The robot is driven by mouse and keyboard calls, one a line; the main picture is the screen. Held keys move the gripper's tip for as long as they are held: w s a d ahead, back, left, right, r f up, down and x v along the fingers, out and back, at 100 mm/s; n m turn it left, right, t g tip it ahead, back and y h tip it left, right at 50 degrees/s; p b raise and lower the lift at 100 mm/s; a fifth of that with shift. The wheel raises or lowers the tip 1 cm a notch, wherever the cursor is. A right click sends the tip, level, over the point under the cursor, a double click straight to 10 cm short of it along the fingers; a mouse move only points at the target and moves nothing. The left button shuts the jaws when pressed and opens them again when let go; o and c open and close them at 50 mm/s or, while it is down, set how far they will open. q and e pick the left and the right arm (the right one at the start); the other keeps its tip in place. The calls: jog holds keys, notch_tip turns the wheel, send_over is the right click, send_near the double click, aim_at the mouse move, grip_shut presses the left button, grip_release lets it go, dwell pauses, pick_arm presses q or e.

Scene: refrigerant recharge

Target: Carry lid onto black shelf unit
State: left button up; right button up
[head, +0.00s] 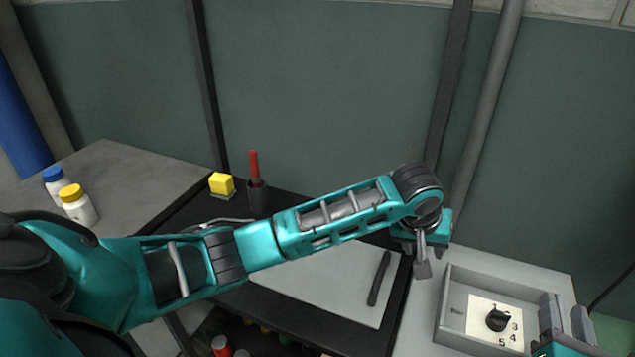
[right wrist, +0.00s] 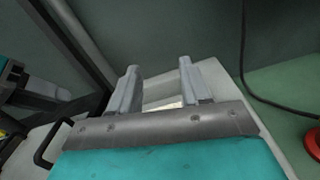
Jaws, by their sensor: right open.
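The lid (head: 318,278) is a flat pale grey panel with a black bar handle (head: 379,278). It lies on top of the black shelf unit (head: 300,322), partly hidden behind my left arm. In the right wrist view the lid (right wrist: 28,160) shows at the lower left with its handle. My left gripper (head: 423,268) points down right of the lid, apart from the handle; its jaw gap is not clear. My right gripper (head: 566,315) is open and empty at the lower right, by the grey box. Its two fingers stand apart in the right wrist view (right wrist: 157,88).
An open grey box (head: 455,280) with a black dial (head: 497,320) and numbers stands right of the shelf unit. A yellow block (head: 221,184) and a black holder (head: 258,198) with a red-handled tool stand at the back. Two white bottles (head: 82,207) stand at the left.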

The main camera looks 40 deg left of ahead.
jog(key=v, duration=1.1)
jog(key=shift+s, duration=0.1)
